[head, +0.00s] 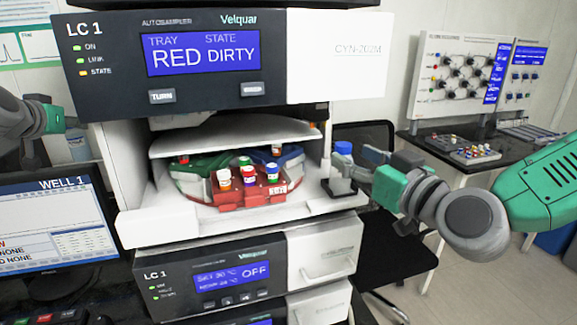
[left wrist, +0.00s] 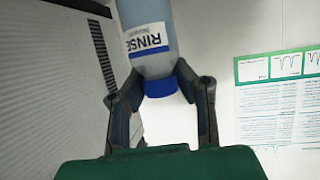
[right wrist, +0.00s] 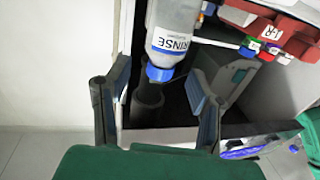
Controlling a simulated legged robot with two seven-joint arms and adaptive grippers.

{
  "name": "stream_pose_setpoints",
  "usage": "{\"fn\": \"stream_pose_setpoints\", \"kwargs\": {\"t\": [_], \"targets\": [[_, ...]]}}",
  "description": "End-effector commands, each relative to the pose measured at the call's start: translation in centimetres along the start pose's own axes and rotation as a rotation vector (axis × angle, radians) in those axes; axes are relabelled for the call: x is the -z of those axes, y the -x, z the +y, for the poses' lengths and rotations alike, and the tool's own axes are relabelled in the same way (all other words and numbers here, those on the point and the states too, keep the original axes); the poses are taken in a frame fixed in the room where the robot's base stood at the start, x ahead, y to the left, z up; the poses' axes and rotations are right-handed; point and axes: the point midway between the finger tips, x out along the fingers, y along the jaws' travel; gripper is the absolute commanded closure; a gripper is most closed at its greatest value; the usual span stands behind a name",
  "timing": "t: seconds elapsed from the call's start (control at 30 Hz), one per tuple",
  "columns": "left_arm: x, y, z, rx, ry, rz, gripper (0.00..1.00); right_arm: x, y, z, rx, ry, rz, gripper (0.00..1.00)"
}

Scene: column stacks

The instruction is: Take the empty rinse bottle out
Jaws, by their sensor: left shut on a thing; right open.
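A rinse bottle (right wrist: 176,30) with a blue cap and a "RINSE" label stands at the right side of the autosampler's tray shelf, by a black holder (head: 342,188). Its body looks grey and clear, with no liquid that I can make out. Its blue cap shows in the head view (head: 343,148). My right gripper (right wrist: 158,74) is open, its fingers on either side of the cap end, not closed on it. My left gripper (left wrist: 160,82) is shut on a second rinse bottle (left wrist: 147,20), bluish with a blue cap.
The autosampler (head: 115,60) reads "RED DIRTY". Its open bay holds a round tray with a red rack (head: 250,195) of capped vials. A monitor (head: 60,225) stands at left. A black chair and a bench (head: 490,145) stand at right.

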Motion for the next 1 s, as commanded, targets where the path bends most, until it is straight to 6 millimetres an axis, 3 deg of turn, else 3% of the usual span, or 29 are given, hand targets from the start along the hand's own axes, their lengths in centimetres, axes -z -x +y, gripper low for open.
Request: {"fn": "stream_pose_setpoints", "kwargs": {"t": [0.2, 0.5, 0.57, 0.63, 0.67, 1.0], "targets": [[1.0, 0.3, 0.0, 0.000, 0.000, 0.000, 0.99, 0.1, -3.2, -0.1, -0.001, 0.000, -0.001, 0.51], [1.1, 0.5, 0.0, 0.000, 0.000, 0.002, 0.99, 0.1, -3.6, -0.2, 0.000, 0.000, 0.001, 0.51], [1.1, 0.5, 0.0, 0.000, 0.000, 0.001, 0.99, 0.1, -3.6, -0.2, 0.000, 0.000, 0.001, 0.68], [1.1, 0.4, 0.0, 0.000, 0.000, 0.001, 0.99, 0.1, -3.6, -0.2, 0.000, 0.000, 0.000, 0.93], [1.1, 0.4, 0.0, 0.000, 0.000, 0.001, 0.99, 0.1, -3.6, -0.2, 0.000, 0.000, 0.000, 0.98], [1.0, 0.4, 0.0, 0.000, 0.000, 0.001, 0.99, 0.1, -3.6, -0.2, 0.000, 0.000, 0.000, 0.98]]}}
